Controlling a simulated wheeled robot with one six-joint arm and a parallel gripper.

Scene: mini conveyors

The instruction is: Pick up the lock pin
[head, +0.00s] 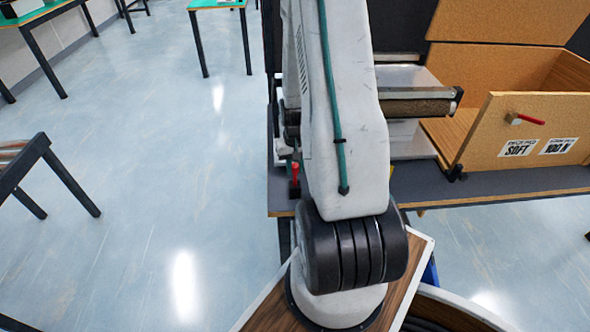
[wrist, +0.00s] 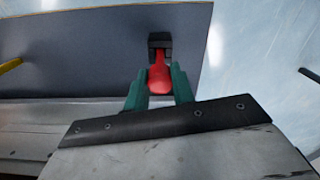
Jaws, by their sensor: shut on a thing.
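The red lock pin (wrist: 159,72) shows in the wrist view, with its far end at a small black block (wrist: 159,41) near the edge of the dark table. My gripper (wrist: 160,88) has green fingers, one on each side of the pin, and is shut on it. The pin's red top also shows in the head view (head: 295,170), low beside my arm at the table's near left corner. I cannot tell whether the pin is still seated in the block. My arm hides most of the gripper in the head view.
A wooden box (head: 482,135) with a red handle (head: 529,119) and printed labels stands on the table at the right. A roller (head: 418,107) lies behind my arm. Green-topped tables (head: 216,4) stand far left. The floor at left is mostly clear.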

